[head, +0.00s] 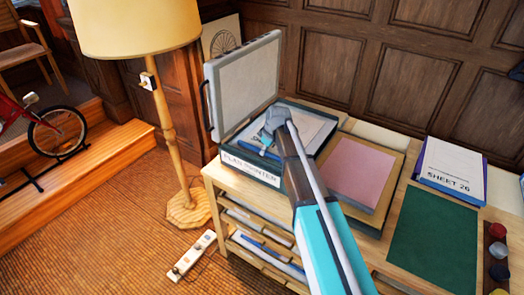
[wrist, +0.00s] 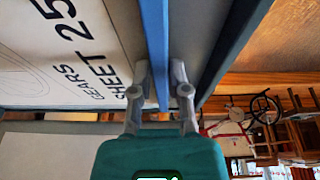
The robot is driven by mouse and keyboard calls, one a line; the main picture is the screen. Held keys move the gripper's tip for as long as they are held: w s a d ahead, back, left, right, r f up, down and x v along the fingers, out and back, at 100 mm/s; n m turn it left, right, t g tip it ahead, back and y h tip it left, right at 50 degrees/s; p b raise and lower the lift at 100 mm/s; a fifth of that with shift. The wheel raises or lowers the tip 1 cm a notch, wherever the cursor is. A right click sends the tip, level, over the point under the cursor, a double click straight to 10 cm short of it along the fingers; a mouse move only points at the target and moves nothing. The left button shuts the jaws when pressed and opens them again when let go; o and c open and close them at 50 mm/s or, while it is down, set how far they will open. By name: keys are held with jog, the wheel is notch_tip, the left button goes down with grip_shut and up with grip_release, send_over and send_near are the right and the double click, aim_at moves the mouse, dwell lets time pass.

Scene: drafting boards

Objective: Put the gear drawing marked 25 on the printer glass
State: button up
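The gear drawing marked 25 (wrist: 75,50) shows in the wrist view as a pale sheet reading "GEARS SHEET 25", with a blue strip (wrist: 155,40) along its edge. My gripper (wrist: 163,80) has its fingers close together, one on each side of this strip, and appears shut on it. In the head view my gripper (head: 272,138) is over the plan printer (head: 250,166), and the drawing (head: 304,128) lies over the printer bed within its dark rim. The printer lid (head: 243,88) stands open. The glass is hidden under the sheet. I cannot tell whether the sheet rests flat on it.
Right of the printer are a pink sheet on a board (head: 350,172), a green mat (head: 432,240) and a stack labelled Sheet 26 (head: 452,170). Several small pots (head: 498,250) line the right edge. A floor lamp (head: 178,130) stands left, near a power strip (head: 192,256).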

jog(key=o, duration=0.3)
jog(key=shift+o, duration=0.2)
jog(key=shift+r, duration=0.2)
jog(key=p+v, duration=1.1)
jog(key=shift+r, duration=0.3)
jog(key=shift+s+d, duration=0.1)
jog(key=shift+d, duration=0.05)
dwell(0.7)
jog(key=s+d+m+g+h, duration=0.1)
jog(key=s+d+m, duration=0.4)
jog(key=s, duration=0.7)
jog(key=s+d+m+g+h, duration=0.1)
jog(key=s+d+m, duration=0.5)
jog(key=s, duration=0.6)
jog(key=shift+s+d+f+h, duration=0.35)
jog(key=shift+d+f+h, duration=0.05)
jog(key=shift+d, duration=0.35)
